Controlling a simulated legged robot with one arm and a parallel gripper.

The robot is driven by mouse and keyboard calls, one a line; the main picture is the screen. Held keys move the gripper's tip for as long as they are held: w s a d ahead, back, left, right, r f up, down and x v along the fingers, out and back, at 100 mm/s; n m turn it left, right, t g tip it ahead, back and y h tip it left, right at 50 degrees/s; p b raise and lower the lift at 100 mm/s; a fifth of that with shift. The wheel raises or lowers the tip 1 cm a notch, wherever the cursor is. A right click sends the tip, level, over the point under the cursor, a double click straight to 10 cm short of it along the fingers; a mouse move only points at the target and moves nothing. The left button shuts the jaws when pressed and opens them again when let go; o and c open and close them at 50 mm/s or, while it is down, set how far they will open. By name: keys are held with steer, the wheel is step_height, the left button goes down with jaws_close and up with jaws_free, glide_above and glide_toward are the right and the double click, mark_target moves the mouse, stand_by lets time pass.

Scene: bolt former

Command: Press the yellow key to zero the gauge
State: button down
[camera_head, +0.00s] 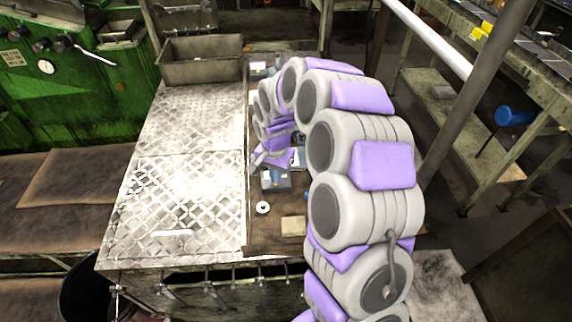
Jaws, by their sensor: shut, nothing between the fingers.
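My gripper (263,162) is small in the picture, at the end of my curled arm, above the wooden strip of the bench. It looks shut and empty. Just below and right of it stands a small blue-grey device (275,181), which may be the gauge. The gripper's tip is close to this device; I cannot tell whether they touch. I cannot make out a yellow key on the device; it is too small or hidden by the gripper and arm.
The bench has a bright tread-plate top (185,165) with free room on the left. A white ring (262,208) and a beige block (292,226) lie nearer on the wood. A metal bin (201,62) stands at the back. A green machine (65,75) is far left.

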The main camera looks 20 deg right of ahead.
step_height(320, 180, up, 9)
steer(key=p, duration=0.3)
steer(key=shift+f, duration=0.2)
stand_by(0.4)
steer(key=shift+s, duration=0.1)
steer(key=s, duration=0.6)
steer(key=shift+s+b, duration=0.4)
steer(key=shift+b, duration=0.05)
stand_by(0.5)
